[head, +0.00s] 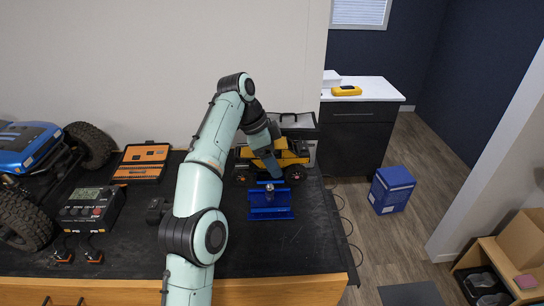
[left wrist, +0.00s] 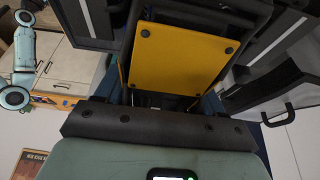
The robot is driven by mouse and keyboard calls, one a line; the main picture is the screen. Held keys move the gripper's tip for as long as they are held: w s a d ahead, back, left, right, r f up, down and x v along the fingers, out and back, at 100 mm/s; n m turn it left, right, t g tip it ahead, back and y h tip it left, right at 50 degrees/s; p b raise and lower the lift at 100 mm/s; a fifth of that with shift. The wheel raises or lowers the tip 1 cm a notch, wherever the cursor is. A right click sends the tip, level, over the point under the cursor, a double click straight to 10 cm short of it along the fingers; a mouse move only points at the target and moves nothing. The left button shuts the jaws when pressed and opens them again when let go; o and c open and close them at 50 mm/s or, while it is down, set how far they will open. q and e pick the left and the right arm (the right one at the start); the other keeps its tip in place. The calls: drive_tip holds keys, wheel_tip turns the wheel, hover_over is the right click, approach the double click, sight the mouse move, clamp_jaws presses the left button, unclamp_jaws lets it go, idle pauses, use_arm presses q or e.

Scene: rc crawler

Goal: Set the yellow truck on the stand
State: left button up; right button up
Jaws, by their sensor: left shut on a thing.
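The yellow truck (head: 291,157), with black wheels, is at the back right of the dark bench, behind the blue stand. My left gripper (head: 270,167) reaches down onto the truck and is shut on it, covering its middle. I cannot tell whether the wheels touch the bench. The blue stand (head: 270,212) is on the bench just in front of the truck, with a small metallic cylinder at its top. In the left wrist view, a yellow panel (left wrist: 175,58) of the truck fills the middle, close to the gripper; the fingertips are hidden. My right gripper is not in view.
A blue crawler (head: 30,145) with big tires is at the left. An orange tool case (head: 143,162) and a black charger (head: 90,208) lie near it. A dark case (head: 297,122) stands behind the truck. Bench space right of the stand is clear.

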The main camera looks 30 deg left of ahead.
use_arm(q)
drive_tip(key=shift+a+f, duration=0.15)
drive_tip(key=shift+f, duration=0.1)
drive_tip(key=shift+w+d, duration=0.2)
drive_tip(key=o, duration=1.6)
